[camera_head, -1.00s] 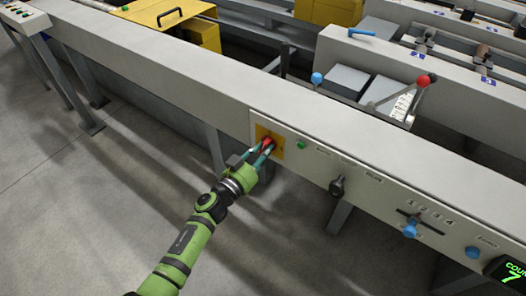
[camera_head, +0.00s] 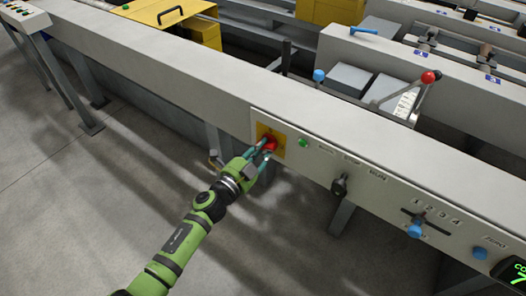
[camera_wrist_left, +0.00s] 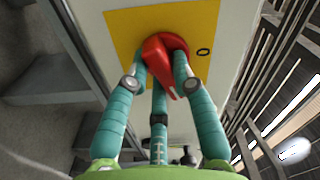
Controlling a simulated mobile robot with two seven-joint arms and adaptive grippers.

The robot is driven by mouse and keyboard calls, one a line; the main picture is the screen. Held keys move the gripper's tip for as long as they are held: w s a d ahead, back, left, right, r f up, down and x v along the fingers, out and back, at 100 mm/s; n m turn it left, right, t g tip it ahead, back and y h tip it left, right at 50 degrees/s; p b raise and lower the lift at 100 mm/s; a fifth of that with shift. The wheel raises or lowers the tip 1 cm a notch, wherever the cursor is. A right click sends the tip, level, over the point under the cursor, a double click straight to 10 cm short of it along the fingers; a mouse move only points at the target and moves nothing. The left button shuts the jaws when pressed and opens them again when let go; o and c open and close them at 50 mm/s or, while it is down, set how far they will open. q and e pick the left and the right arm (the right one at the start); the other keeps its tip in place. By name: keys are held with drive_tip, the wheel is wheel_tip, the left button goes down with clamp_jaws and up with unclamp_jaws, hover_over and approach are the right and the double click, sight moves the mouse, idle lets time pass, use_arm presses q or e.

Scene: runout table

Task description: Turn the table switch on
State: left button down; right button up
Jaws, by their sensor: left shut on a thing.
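The table switch is a red rotary handle (camera_head: 269,144) on a yellow plate (camera_head: 263,133) on the front panel of the long grey table. In the left wrist view the red handle (camera_wrist_left: 160,62) points down and to the right, and a small ring mark shows on the yellow plate (camera_wrist_left: 125,22) to its right. My left gripper (camera_head: 262,152) is at the switch, its teal fingers shut on the red handle. In the left wrist view the fingers of the left gripper (camera_wrist_left: 160,75) lie on both sides of the handle. My right gripper is not in view.
Right of the switch, the panel carries a green button (camera_head: 303,143), a black selector (camera_head: 339,186), a blue slider knob (camera_head: 415,230), a blue knob (camera_head: 479,253) and a green-lit counter display (camera_head: 512,270). The floor in front of the table is clear on the left.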

use_arm(q)
drive_tip(key=m+b, duration=0.1)
drive_tip(key=m, duration=0.3)
drive_tip(key=shift+m, duration=0.3)
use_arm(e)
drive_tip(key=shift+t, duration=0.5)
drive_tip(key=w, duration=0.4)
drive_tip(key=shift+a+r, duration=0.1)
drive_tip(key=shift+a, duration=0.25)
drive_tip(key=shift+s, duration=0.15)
use_arm(q)
drive_tip(key=c, duration=1)
unclamp_jaws()
drive_tip(key=shift+c, duration=0.2)
drive_tip(key=shift+a, duration=0.1)
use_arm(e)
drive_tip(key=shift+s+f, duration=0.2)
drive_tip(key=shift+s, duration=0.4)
use_arm(q)
drive_tip(key=v, duration=1.2)
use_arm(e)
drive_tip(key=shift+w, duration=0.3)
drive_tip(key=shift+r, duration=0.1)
